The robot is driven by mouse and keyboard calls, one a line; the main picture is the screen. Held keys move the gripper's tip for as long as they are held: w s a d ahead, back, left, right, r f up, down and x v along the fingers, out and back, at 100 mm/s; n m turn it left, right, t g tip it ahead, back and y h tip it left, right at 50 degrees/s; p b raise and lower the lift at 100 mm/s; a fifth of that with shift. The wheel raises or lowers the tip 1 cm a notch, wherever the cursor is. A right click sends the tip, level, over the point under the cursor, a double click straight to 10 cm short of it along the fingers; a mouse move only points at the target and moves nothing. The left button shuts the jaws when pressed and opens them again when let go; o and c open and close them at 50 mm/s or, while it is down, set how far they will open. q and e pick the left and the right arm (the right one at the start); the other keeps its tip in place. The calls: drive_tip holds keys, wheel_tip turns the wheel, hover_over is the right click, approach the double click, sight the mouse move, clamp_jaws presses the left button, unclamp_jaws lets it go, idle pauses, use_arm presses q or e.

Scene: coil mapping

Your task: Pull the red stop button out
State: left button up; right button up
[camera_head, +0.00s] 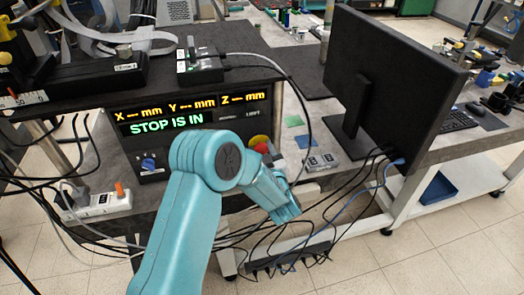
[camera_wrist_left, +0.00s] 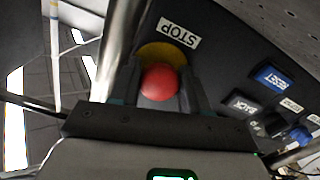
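The red stop button (camera_wrist_left: 160,82) sits on a yellow round base (camera_wrist_left: 165,52) beside a STOP label (camera_wrist_left: 179,32) in the left wrist view. My left gripper (camera_wrist_left: 162,72) has one dark finger on each side of the button's red head. I cannot tell whether the fingers press on it or leave a small gap. In the head view the button (camera_head: 259,141) shows just past my teal wrist, at the right of the panel, and the fingers are mostly hidden. The panel display (camera_head: 168,123) reads STOP IS IN. My right gripper is not in view.
Blue RESET (camera_wrist_left: 273,78) and dark BACK (camera_wrist_left: 241,105) buttons lie near the stop button. A black monitor (camera_head: 390,85) stands to the right on the bench. Cables hang below the bench front. A power strip (camera_head: 98,204) with an orange switch is at the left.

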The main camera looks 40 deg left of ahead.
use_arm(q)
clamp_jaws()
drive_tip(key=shift+s+d+f, duration=0.1)
drive_tip(key=shift+f, duration=0.05)
drive_tip(key=shift+b+v, duration=0.8)
drive_tip(key=shift+b, duration=0.05)
drive_tip(key=o, duration=1.1)
unclamp_jaws()
drive_tip(key=b+v, duration=0.2)
drive_tip(key=v, duration=1.4)
drive_tip(key=shift+s, duration=0.2)
